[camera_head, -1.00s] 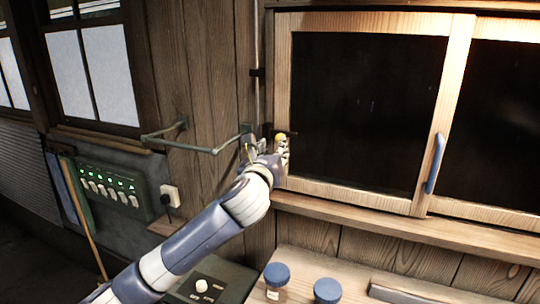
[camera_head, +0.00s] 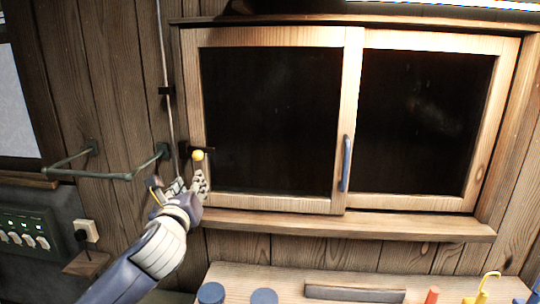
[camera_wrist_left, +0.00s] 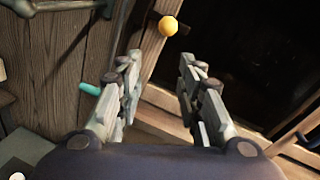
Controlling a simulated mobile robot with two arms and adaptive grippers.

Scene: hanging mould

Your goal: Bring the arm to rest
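My left gripper (camera_head: 187,184) is in front of the lower left corner of a wooden cabinet (camera_head: 345,120) with dark sliding panes. In the left wrist view its two fingers (camera_wrist_left: 155,85) are spread apart with nothing between them. A small yellow ball-shaped knob (camera_head: 198,155) is just above the fingertips in the head view. In the left wrist view the knob (camera_wrist_left: 168,26) is beyond the fingertips, apart from them. My right gripper is in neither view.
A metal rail (camera_head: 105,173) juts from the wall left of the gripper. Below, a wooden bench (camera_head: 225,270) holds blue-lidded jars (camera_head: 211,293), a dark slab (camera_head: 354,293) and coloured pegs (camera_head: 432,296). A switch panel (camera_head: 30,228) is lower left.

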